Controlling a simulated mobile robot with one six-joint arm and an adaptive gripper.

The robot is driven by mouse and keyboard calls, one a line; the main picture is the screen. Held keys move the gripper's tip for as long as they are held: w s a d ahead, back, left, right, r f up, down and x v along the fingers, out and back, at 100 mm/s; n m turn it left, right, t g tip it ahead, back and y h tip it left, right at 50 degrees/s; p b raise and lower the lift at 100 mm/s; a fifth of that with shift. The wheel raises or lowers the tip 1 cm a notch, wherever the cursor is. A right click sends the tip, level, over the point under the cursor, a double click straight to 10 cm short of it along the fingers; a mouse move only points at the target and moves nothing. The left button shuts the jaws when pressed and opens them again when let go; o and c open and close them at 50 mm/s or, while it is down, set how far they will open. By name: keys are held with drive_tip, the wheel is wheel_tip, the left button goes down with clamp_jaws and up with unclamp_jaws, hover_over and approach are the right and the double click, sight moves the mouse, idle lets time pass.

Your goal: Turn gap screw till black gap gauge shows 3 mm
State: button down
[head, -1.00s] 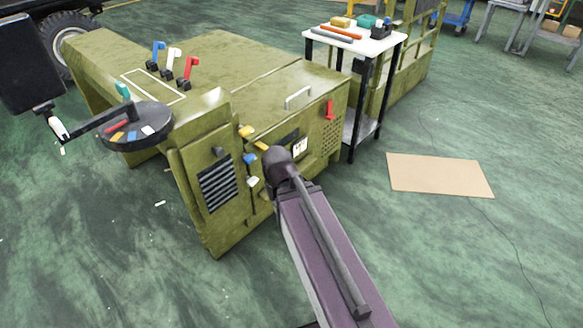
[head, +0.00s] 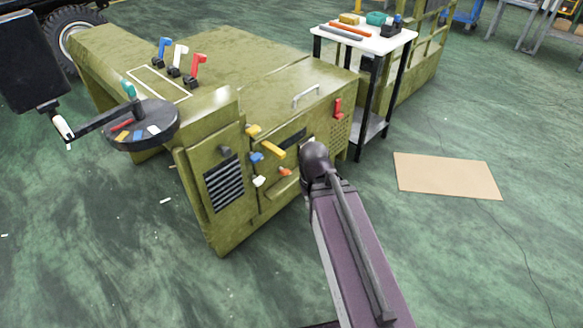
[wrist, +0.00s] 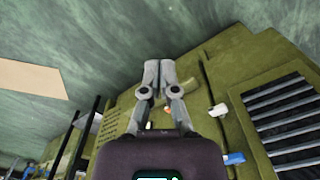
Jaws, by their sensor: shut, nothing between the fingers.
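My gripper (wrist: 159,68) is shut and empty in the wrist view, its two grey fingers together in front of the olive chassis (wrist: 215,75). In the head view the dark end of my arm (head: 316,160) is at the right part of the chassis front (head: 235,215) and hides the fingers. Several small controls stick out there: a yellow lever (head: 268,146), a blue knob (head: 256,157), a white knob (head: 259,181) and an orange knob (head: 286,171). A dark slot (head: 292,137) shows above my arm. I cannot tell which part is the gap screw, and I cannot make out the gauge or its reading.
A red handle (head: 338,107) sits at the chassis's right corner. Blue, white and red levers stand on top. A tool table (head: 400,38) stands behind on the right. A cardboard sheet (head: 447,175) lies on the open green floor. A round tray (head: 140,125) hangs at the left.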

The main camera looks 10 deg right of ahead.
drive_tip(key=w+d+n+y+b, duration=0.1)
drive_tip(key=w+d+n, duration=0.1)
drive_tip(key=w, duration=1.2)
drive_tip(key=w+d+n+t+y, duration=0.1)
drive_tip(key=w+n, duration=0.4)
drive_tip(key=w, duration=0.9)
drive_tip(key=shift+w+d+f+t+y+b, duration=0.3)
drive_tip(key=shift+w+d+y+b, duration=0.1)
drive_tip(key=shift+d+y, duration=0.5)
drive_tip(key=shift+f, duration=0.25)
drive_tip(key=b, duration=1)
hover_over(290, 171)
drive_tip(key=d, duration=0.2)
wheel_tip(290, 171, down, 9)
drive_tip(key=shift+s+b+x, duration=0.2)
drive_tip(key=shift+b+x, duration=0.55)
drive_tip(key=shift+x, duration=0.15)
drive_tip(key=shift+s+b+x, duration=0.15)
drive_tip(key=shift+b+x, duration=0.55)
drive_tip(key=shift+x, duration=0.25)
